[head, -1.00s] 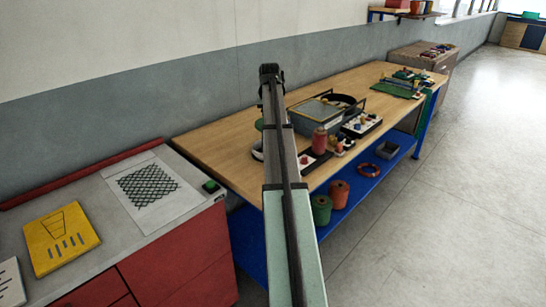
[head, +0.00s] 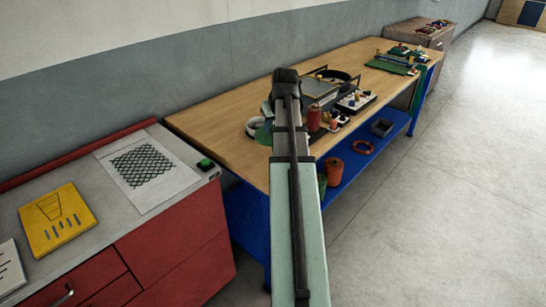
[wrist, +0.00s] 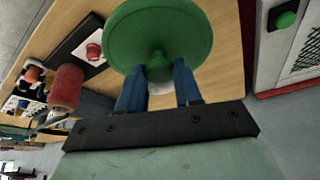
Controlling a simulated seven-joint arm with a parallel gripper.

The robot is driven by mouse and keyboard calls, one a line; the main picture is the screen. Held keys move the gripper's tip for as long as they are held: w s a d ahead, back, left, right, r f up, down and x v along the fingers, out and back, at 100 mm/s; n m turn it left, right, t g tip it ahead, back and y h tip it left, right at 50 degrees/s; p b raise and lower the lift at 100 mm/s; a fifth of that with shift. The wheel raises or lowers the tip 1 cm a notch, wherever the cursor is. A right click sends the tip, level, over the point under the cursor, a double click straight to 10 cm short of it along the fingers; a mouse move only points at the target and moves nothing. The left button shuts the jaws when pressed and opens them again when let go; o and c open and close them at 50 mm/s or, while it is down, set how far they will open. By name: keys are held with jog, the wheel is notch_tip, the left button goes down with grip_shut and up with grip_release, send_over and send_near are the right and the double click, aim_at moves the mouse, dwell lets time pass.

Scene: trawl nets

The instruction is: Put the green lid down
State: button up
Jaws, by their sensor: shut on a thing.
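The green lid (wrist: 158,30) is a round disc in the wrist view, with its centre knob towards my gripper (wrist: 158,78). The two blue fingers are shut on the knob, and the lid is over the wooden workbench (wrist: 222,60). In the head view only part of the green lid (head: 263,135) shows to the left of my arm, near the bench's front edge. My arm hides the fingers there. I cannot tell whether the lid touches the bench.
A white dish (head: 252,125) is beside the lid. Red spools (head: 314,118), a grey box (head: 320,88) and a tray of small parts (head: 356,101) stand to the right. The left part of the bench (head: 215,115) is clear. A red cabinet (head: 175,240) adjoins it.

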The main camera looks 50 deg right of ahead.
jog(key=shift+f, duration=4.95)
jog(key=shift+f, duration=0.15)
jog(key=o, duration=1)
jog(key=v, duration=1.2)
